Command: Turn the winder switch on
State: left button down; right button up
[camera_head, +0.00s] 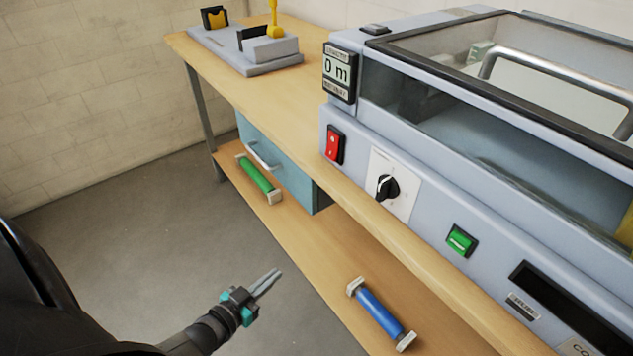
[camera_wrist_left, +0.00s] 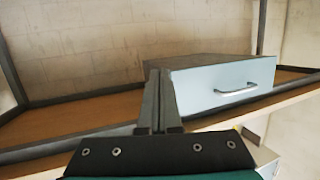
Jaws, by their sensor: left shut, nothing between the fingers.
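The grey machine's front panel (camera_head: 430,215) carries a red rocker switch (camera_head: 333,145), a black rotary knob (camera_head: 388,187) on a white plate and a green rocker switch (camera_head: 461,240). No readable label shows which is the winder switch. My left gripper (camera_head: 275,276) is in front of the bench, low and left of the panel, well apart from all three controls. Its fingers are together and empty. In the left wrist view the closed fingers (camera_wrist_left: 160,100) point toward the bench's drawer, and no switch shows there. My right gripper is out of sight.
A blue-grey drawer unit (camera_head: 290,178) hangs under the bench top (camera_head: 235,80); it also shows in the left wrist view (camera_wrist_left: 220,85). Green (camera_head: 258,178) and blue (camera_head: 379,311) rollers lie on the lower shelf. A 0 m display (camera_head: 338,75) sits above the red switch. Open floor lies left.

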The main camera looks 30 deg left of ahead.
aim_at(331, 152)
pick_arm(q)
notch_tip(331, 152, up, 21)
jog(key=w+m+t+h+b, duration=0.2)
jog(key=t+h+b, duration=0.3)
jog(key=t+h, duration=0.3)
jog(key=shift+m+h, duration=0.4)
jog(key=shift+m, duration=0.4)
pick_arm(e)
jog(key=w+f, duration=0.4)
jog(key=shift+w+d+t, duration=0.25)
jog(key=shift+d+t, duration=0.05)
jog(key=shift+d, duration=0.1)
pick_arm(q)
jog(key=shift+w+d+f+b+x, duration=0.1)
jog(key=shift+w+f+b+x, duration=0.25)
jog(key=shift+x, duration=1.8)
jog(key=shift+w+d+f+b+x, duration=0.15)
jog(key=shift+f+b+x, duration=0.25)
jog(key=shift+x, duration=1.7)
jog(key=shift+w+f+b+x, duration=0.3)
jog(key=shift+f+x, duration=0.1)
jog(key=shift+x, duration=1.75)
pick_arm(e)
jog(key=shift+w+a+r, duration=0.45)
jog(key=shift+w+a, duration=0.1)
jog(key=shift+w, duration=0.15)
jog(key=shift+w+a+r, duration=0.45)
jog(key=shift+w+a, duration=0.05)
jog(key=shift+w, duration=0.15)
